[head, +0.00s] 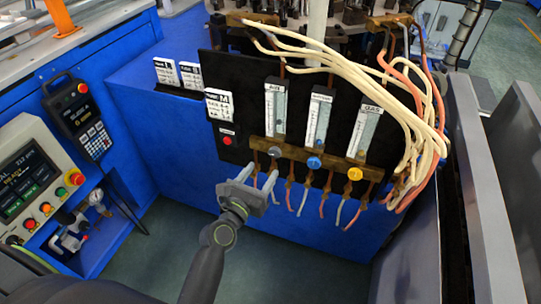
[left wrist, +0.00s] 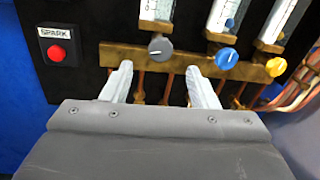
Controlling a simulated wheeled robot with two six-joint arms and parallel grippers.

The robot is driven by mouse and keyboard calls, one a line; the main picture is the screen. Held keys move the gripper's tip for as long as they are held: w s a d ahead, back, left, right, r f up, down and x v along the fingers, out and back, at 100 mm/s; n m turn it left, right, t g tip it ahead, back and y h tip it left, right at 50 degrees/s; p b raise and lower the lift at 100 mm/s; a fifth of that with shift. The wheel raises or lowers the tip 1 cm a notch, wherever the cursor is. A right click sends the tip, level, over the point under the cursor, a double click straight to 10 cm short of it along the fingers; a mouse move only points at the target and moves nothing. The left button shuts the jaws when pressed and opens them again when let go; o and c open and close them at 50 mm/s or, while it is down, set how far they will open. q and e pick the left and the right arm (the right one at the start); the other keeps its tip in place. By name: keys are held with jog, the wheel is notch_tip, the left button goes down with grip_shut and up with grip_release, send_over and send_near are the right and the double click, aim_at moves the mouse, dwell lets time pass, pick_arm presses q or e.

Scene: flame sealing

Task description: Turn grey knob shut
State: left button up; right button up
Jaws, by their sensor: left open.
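The grey knob (head: 275,152) is on the brass bar below the leftmost flow tube on the black panel. In the left wrist view the grey knob (left wrist: 160,47) shows just beyond the fingertips, roughly centred between them. My left gripper (head: 258,176) is in front of the panel, just below and left of the knob in the head view. Its two pale fingers are apart with nothing between them, and it also shows in the left wrist view (left wrist: 159,69). The fingers do not appear to touch the knob. My right gripper is not in view.
A blue knob (head: 313,162) and a yellow knob (head: 355,174) sit to the right on the same brass bar (left wrist: 120,54). A red SPARK button (left wrist: 57,53) is to the left. Hoses (head: 425,110) hang at the right, and thin tubes hang below the bar.

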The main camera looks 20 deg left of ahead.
aim_at(273, 154)
pick_arm(q)
jog(key=w, duration=0.6)
jog(key=shift+w+d+p, duration=0.15)
jog(key=shift+d+p, duration=0.15)
jog(key=shift+d, duration=0.1)
jog(key=c, duration=1)
